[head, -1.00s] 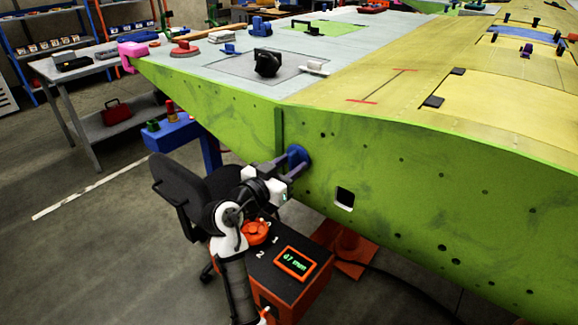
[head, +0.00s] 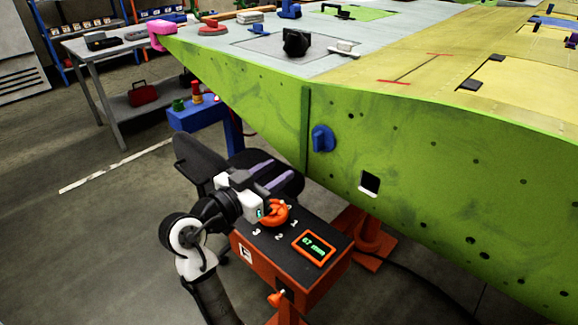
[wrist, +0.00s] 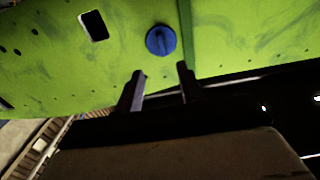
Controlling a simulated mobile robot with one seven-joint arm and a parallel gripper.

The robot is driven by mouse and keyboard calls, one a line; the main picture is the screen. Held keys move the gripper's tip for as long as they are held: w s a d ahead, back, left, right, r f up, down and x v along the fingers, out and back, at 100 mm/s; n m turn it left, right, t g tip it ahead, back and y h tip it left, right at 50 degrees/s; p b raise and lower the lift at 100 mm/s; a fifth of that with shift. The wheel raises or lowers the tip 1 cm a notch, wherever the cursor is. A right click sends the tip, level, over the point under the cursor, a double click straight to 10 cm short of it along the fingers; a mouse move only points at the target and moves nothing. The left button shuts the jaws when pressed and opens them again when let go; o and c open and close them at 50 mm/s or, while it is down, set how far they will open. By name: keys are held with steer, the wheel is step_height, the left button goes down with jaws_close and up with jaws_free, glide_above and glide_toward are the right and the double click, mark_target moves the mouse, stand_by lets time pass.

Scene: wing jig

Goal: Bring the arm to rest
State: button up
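My gripper (head: 272,175) is open and empty in the head view, in front of the green wing side and above the black-topped orange control box. Its two fingers stand apart with nothing between them, and this also shows in the wrist view (wrist: 160,88). A blue knob (head: 322,138) sits on the green wing panel (head: 420,165), up and to the right of my fingertips and apart from them. In the wrist view the blue knob (wrist: 160,40) lies beyond the fingers.
The control box (head: 290,240) with an orange dial (head: 273,212) and a lit display (head: 314,247) stands close to my gripper. A dark office chair (head: 200,160) is behind my gripper. A blue stand (head: 195,118) is farther left. Floor is clear at the left.

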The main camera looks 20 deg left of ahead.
steer(key=shift+s+a, duration=0.15)
steer(key=shift+s, duration=0.3)
